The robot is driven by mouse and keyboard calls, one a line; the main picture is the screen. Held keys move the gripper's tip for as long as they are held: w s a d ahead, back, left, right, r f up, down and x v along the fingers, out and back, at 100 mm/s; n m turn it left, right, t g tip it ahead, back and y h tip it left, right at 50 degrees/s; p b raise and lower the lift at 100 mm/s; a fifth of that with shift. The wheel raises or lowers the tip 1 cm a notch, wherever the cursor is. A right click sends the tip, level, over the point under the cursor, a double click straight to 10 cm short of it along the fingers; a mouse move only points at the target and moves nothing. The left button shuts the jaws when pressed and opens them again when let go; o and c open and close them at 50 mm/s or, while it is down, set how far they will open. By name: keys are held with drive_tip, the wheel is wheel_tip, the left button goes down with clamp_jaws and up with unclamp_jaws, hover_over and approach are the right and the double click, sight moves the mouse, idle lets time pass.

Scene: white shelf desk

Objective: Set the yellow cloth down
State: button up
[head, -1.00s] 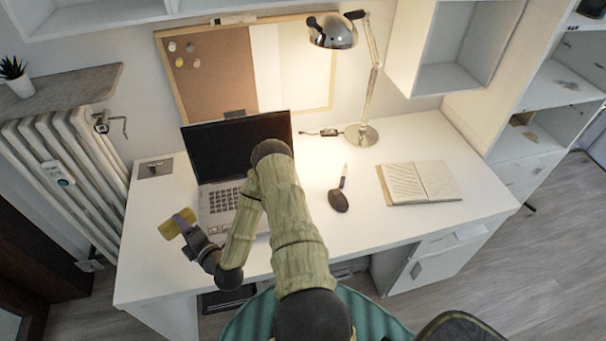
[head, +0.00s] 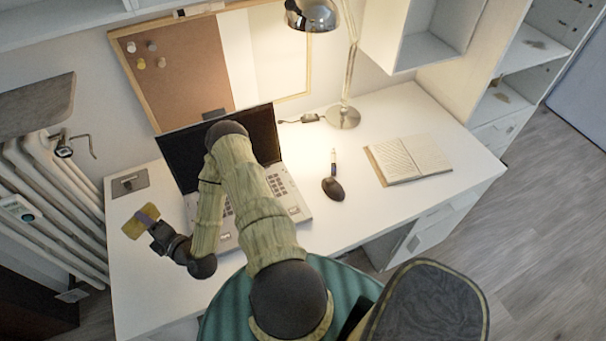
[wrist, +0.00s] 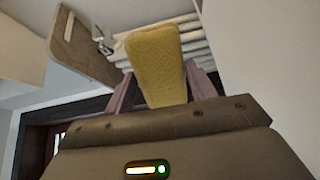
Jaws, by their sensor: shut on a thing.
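The yellow cloth (head: 136,225) is a small flat rectangular pad. My gripper (head: 152,212) is shut on it near the left end of the white desk (head: 355,215). In the wrist view the cloth (wrist: 156,62) stands out between the two purple-grey fingers of my gripper (wrist: 162,92). In the head view the cloth appears over the desk's left part, left of the laptop. I cannot tell whether it touches the desktop.
An open laptop (head: 270,190) stands right of my gripper, partly hidden by my arm. A mouse (head: 333,189), a pen, an open notebook (head: 408,159) and a lamp (head: 342,117) are farther right. A radiator (head: 50,205) stands left of the desk. The desk's front left is clear.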

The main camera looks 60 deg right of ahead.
drive_tip(key=a+f+n+g+y, duration=0.1)
drive_tip(key=a+n+g+y, duration=0.1)
drive_tip(key=a+n+g, duration=0.1)
drive_tip(key=a+f+n+g+y+b, duration=0.1)
drive_tip(key=a+f+n+g+y, duration=0.1)
drive_tip(key=a+g, duration=0.3)
drive_tip(key=a+f+n+g+y+b, duration=0.1)
drive_tip(key=a+n+g+y, duration=0.1)
drive_tip(key=a+n+g, duration=0.2)
drive_tip(key=shift+a+f+n+y, duration=0.15)
drive_tip(key=shift+a+n, duration=0.1)
drive_tip(key=shift+a, duration=0.3)
drive_tip(key=shift+a+f+n+y, duration=0.15)
drive_tip(key=shift+a+n, duration=0.1)
drive_tip(key=shift+a, duration=0.25)
drive_tip(key=shift+s+a+n+g+h, duration=0.1)
drive_tip(key=shift+s+n+g+h, duration=0.5)
drive_tip(key=shift+g, duration=0.4)
drive_tip(key=s+g+h, duration=0.1)
drive_tip(key=s+d+r+g+h+b, duration=0.1)
drive_tip(key=h, duration=0.1)
drive_tip(key=shift+d+r+n, duration=0.25)
drive_tip(key=shift+r+n, duration=0.05)
drive_tip(key=s+d+r+g+h, duration=0.2)
drive_tip(key=d+r, duration=0.1)
drive_tip(key=r, duration=0.2)
drive_tip(key=shift+s+b, duration=0.35)
drive_tip(key=shift+b, duration=0.05)
drive_tip(key=shift+f, duration=0.15)
wheel_tip(320, 180, down, 6)
